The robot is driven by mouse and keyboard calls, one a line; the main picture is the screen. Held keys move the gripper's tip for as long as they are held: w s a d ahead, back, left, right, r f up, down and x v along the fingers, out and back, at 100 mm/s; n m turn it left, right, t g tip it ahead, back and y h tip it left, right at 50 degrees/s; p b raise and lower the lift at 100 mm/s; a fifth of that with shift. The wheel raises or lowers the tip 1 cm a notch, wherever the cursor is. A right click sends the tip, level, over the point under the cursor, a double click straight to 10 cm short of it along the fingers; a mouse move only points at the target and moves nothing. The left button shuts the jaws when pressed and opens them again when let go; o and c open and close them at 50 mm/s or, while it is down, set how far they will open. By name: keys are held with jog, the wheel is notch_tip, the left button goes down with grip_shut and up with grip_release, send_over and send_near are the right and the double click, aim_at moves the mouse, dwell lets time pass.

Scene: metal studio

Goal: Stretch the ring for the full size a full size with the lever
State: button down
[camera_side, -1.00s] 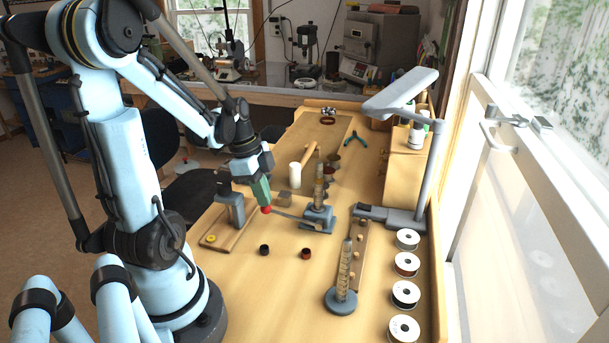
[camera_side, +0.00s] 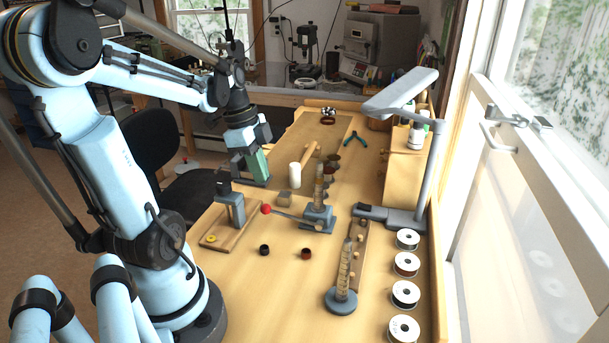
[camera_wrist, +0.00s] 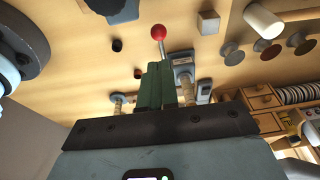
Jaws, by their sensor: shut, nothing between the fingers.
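The ring stretcher (camera_side: 318,217) stands on the bench with a stepped upright mandrel (camera_side: 319,188). Its lever (camera_side: 291,215) runs left to a red ball knob (camera_side: 266,209). My gripper (camera_side: 258,170) has green fingers, is shut and empty, and hangs above the knob, apart from it. In the wrist view, the shut green fingers (camera_wrist: 155,85) cover part of the stretcher (camera_wrist: 183,62), and the red knob (camera_wrist: 158,32) lies just beyond their tips. I cannot tell whether a ring sits on the mandrel.
A wooden board with a grey post (camera_side: 232,210) and a small yellow piece (camera_side: 212,238) stands left of the lever. Two small dark pieces (camera_side: 264,249) (camera_side: 306,253) lie in front. A ring sizing mandrel (camera_side: 344,275), white spools (camera_side: 405,294) and a lamp (camera_side: 402,92) are right.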

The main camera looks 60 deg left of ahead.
jog(key=w+d+v, duration=0.1)
jog(key=v, duration=0.5)
send_over(270, 209)
jog(key=s+a, duration=0.3)
jog(key=shift+d+r, duration=0.2)
jog(key=c, duration=1.7)
grip_release()
jog(key=shift+r, duration=0.15)
jog(key=shift+o, duration=1)
jog(key=shift+s+f, duration=0.2)
jog(key=shift+f, duration=0.05)
jog(key=o, duration=0.6)
jog(key=f, duration=0.1)
jog(key=f+t, duration=0.1)
jog(key=s+f+t, duration=0.1)
jog(key=f, duration=0.1)
jog(key=shift+s+d+m, duration=0.1)
jog(key=shift+d+m, duration=0.15)
jog(key=shift+m, duration=0.05)
jog(key=shift+t, duration=0.3)
jog(key=shift+x, duration=6.4)
jog(key=shift+s+d, duration=0.2)
grip_shut()
